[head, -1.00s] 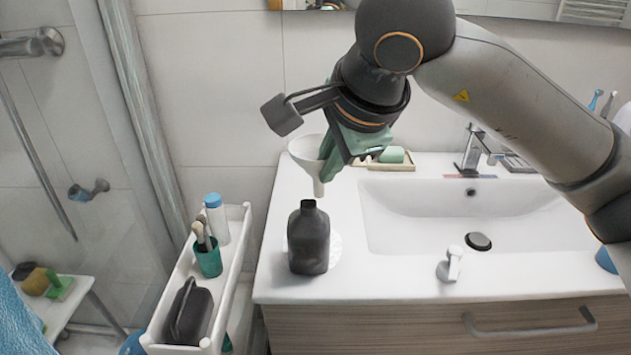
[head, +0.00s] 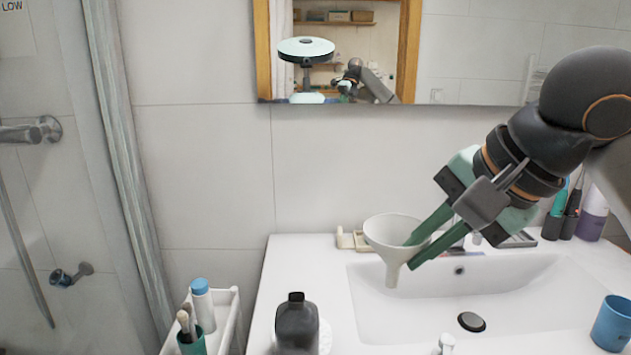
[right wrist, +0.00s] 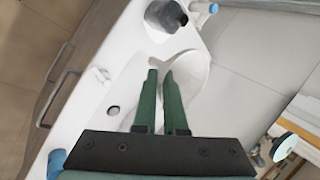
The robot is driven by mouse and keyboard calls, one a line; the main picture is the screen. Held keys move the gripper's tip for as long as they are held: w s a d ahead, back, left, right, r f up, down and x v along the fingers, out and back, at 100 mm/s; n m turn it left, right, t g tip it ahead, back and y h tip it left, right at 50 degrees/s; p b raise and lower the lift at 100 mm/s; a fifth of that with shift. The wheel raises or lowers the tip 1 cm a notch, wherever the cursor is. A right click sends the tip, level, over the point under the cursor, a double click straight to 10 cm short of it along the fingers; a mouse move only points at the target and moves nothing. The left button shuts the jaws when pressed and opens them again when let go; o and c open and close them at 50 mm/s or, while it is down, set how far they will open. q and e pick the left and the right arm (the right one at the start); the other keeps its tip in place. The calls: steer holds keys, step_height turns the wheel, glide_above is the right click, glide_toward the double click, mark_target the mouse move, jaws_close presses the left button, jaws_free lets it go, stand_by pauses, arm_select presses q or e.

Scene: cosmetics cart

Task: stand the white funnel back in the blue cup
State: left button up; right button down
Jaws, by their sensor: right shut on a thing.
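The white funnel (head: 388,232) is held in the air by my right gripper (head: 411,254), above the back left part of the basin. Its wide mouth is up and its spout points down. The green fingers are shut on its wall at the right side. In the right wrist view the funnel (right wrist: 192,72) shows beyond the fingertips (right wrist: 160,74), partly hidden by them. The blue cup (head: 612,324) stands at the right of the washbasin top, apart from the funnel. It also shows at the lower left of the right wrist view (right wrist: 56,160). My left gripper is out of view.
A dark bottle (head: 297,325) stands on the counter's left. The faucet is partly behind my gripper. Several tubes and bottles (head: 592,213) stand at the back right. A white cart (head: 226,310) with a blue-capped bottle (head: 203,305) is at left. A mirror (head: 440,50) hangs above.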

arm_select(q)
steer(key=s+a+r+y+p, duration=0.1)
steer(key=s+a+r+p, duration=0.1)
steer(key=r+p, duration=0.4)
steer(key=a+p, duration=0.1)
steer(key=p, duration=0.2)
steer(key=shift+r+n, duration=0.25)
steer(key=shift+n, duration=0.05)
arm_select(e)
steer(key=s+d+f+n+g+y, duration=0.1)
steer(key=s+d+f+n+g, duration=0.1)
steer(key=f+n, duration=0.3)
steer(key=s+d+f+n+g+y, duration=0.1)
steer(key=d+f+n, duration=0.4)
steer(key=f, duration=0.7)
steer(key=shift+s+g, duration=0.5)
steer(key=shift+g, duration=0.7)
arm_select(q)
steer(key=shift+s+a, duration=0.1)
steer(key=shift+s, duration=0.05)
arm_select(e)
steer(key=shift+w+a+n+y, duration=0.1)
steer(key=shift+w+n+y, duration=0.05)
steer(key=shift+n+y, duration=0.15)
